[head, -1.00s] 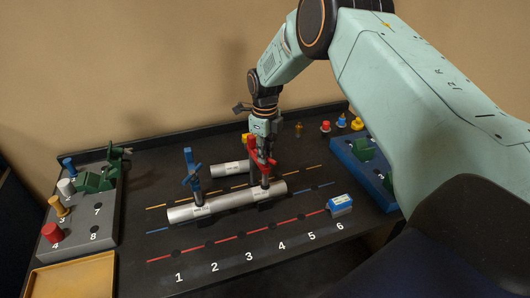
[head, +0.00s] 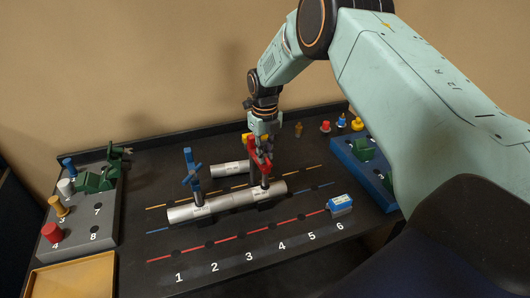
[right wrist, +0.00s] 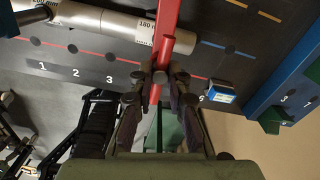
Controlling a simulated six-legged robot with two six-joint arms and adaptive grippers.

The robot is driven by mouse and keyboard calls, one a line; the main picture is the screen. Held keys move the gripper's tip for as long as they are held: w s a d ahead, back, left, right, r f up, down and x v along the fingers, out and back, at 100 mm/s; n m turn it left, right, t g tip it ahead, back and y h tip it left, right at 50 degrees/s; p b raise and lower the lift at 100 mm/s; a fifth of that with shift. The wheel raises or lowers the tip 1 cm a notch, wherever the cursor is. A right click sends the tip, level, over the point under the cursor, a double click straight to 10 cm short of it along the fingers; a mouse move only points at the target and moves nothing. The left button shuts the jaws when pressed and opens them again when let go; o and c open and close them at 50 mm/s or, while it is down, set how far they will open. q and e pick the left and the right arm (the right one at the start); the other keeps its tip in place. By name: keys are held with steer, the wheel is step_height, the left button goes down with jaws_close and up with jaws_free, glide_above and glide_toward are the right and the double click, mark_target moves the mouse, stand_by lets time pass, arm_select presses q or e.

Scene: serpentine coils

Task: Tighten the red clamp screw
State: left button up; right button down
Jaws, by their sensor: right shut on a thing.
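The red clamp screw (head: 260,160) stands upright over the right end of a silver pipe (head: 232,202). My right gripper (head: 263,142) comes down from above and is shut on the red screw's handle. In the right wrist view the red handle (right wrist: 167,28) runs between the fingers (right wrist: 160,82), with one finger on each side. The gripper and handle hide part of the screw, so I cannot tell how tight it sits. A blue clamp screw (head: 192,172) stands over the left part of the same pipe. My left gripper is not in view.
A shorter pipe (head: 229,169) lies behind. A grey block with coloured pegs (head: 97,214) stands left, above a yellow tray (head: 72,280). A blue-and-white box (head: 340,204) and a blue block (head: 352,160) are at right.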

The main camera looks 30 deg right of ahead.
mark_target(265, 155)
stand_by(0.4)
steer(key=c, duration=1.3)
jaws_free()
step_height(265, 155, up, 12)
